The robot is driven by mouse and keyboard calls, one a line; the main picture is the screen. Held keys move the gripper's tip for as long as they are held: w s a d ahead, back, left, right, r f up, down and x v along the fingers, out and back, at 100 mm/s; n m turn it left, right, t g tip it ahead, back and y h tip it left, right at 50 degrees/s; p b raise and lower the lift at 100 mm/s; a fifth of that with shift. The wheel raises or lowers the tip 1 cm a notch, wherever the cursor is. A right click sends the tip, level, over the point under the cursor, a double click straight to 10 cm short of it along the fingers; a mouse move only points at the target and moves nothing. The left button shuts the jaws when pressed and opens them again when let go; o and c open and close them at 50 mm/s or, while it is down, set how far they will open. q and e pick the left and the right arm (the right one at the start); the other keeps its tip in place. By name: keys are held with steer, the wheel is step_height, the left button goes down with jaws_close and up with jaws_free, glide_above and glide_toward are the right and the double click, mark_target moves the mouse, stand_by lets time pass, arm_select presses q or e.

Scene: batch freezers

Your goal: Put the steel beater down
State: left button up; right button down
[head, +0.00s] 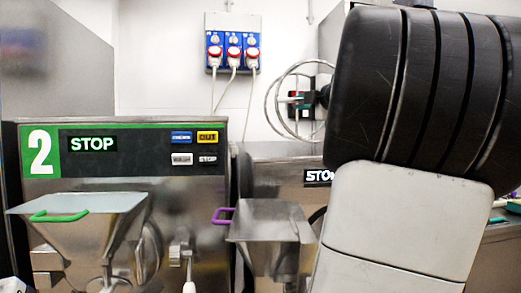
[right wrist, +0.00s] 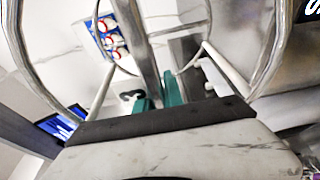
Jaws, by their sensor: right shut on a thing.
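The steel beater (head: 288,98) has curved wire loops around a middle bar. In the head view it is held up in the air in front of the white back wall, just left of my dark right arm. In the right wrist view, the beater's bar (right wrist: 138,45) and loops fill the upper part, close to the camera. My right gripper (right wrist: 158,97), with teal fingers, is shut on the beater; the exact grip point is partly hidden. My left gripper is not in view.
A batch freezer (head: 130,140) marked 2 stands at left with a steel hopper (head: 92,215) and green handle. Another freezer with a purple-handled hopper (head: 265,222) stands right of it. Wall sockets (head: 233,52) with plugs hang behind. My right arm blocks much of the right side.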

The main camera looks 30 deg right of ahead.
steer(key=w+d+f, duration=0.2)
steer(key=w+d, duration=0.1)
steer(key=w, duration=0.4)
steer(key=w+d+f, duration=0.3)
steer(key=w, duration=0.5)
steer(key=shift+d+f, duration=0.1)
steer(key=c, duration=1.5)
jaws_free()
steer(key=shift+o, duration=0.2)
steer(key=s, duration=1.2)
steer(key=shift+a, duration=0.35)
steer(key=shift+s, duration=0.15)
